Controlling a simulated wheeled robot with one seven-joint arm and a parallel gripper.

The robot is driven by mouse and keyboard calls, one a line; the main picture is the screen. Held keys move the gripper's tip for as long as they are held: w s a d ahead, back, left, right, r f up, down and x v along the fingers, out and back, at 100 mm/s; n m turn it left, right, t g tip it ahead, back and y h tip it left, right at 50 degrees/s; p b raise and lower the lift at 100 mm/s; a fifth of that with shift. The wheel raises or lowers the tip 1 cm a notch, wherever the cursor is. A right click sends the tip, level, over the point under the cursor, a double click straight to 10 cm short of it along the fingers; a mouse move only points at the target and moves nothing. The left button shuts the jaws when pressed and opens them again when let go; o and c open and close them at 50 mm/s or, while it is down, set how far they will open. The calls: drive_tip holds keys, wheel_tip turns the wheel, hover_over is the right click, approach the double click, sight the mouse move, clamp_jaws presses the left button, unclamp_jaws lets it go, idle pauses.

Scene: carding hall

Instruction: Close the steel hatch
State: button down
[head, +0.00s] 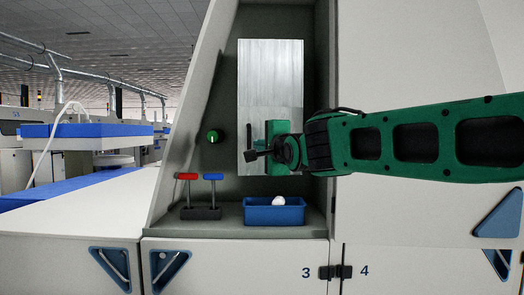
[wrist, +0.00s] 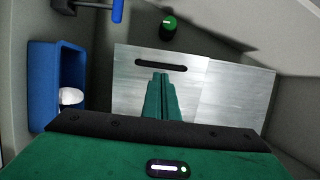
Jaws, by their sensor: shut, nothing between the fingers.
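The steel hatch (head: 270,75) is a bright brushed-metal panel in the recess of the machine, in the head view. In the wrist view the hatch (wrist: 232,95) shows a seam between two sections. A dark slot (wrist: 160,64) is in the left section. My gripper (wrist: 161,78) is shut and empty, its fingertips in front of that section, just below the slot. Whether they touch the metal cannot be told. In the head view my gripper (head: 277,146) covers part of the lower section and its fingertips are hard to make out.
A green knob (head: 213,136) is left of the hatch. Red (head: 187,177) and blue (head: 213,177) handles stand at lower left. A blue bin (head: 274,215) holding something white sits below on the recess floor. The recess walls are close on both sides.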

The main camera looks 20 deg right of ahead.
sight(249, 141)
drive_tip(key=w, duration=0.7)
idle(0.3)
drive_tip(key=w, duration=0.2)
drive_tip(key=shift+w+a, duration=0.25)
drive_tip(key=shift+w, duration=0.1)
drive_tip(key=shift+w+r, duration=0.1)
drive_tip(key=shift+w, duration=0.05)
drive_tip(key=shift+r, duration=0.2)
